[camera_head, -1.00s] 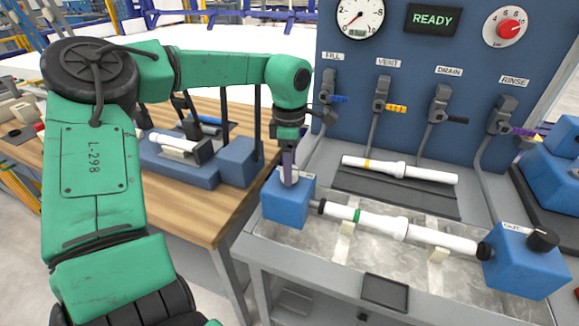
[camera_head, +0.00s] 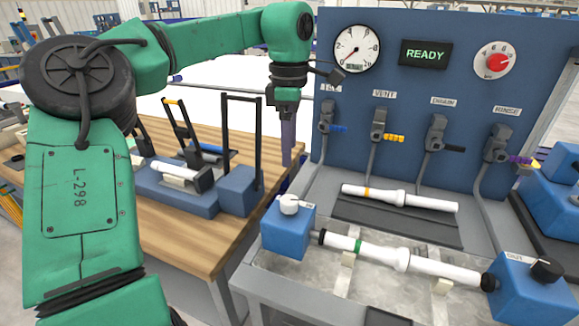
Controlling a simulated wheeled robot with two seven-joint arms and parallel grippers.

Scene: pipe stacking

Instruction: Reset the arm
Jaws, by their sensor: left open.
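My left arm comes in from the left, and its gripper (camera_head: 288,160) points down in the air at the upper middle. The gripper is open and holds nothing that I can see. It is above and clear of the white knob (camera_head: 289,205) on the left blue block (camera_head: 287,230). A white pipe with a green band (camera_head: 378,253) lies between that block and the right blue block (camera_head: 533,288). My right gripper is not in view.
A white pipe with a yellow band (camera_head: 398,198) lies on a dark mat. Behind it stands a blue panel (camera_head: 440,85) with a gauge, a READY display and several valve handles. A wooden table (camera_head: 215,250) at left bears a blue fixture with black upright handles.

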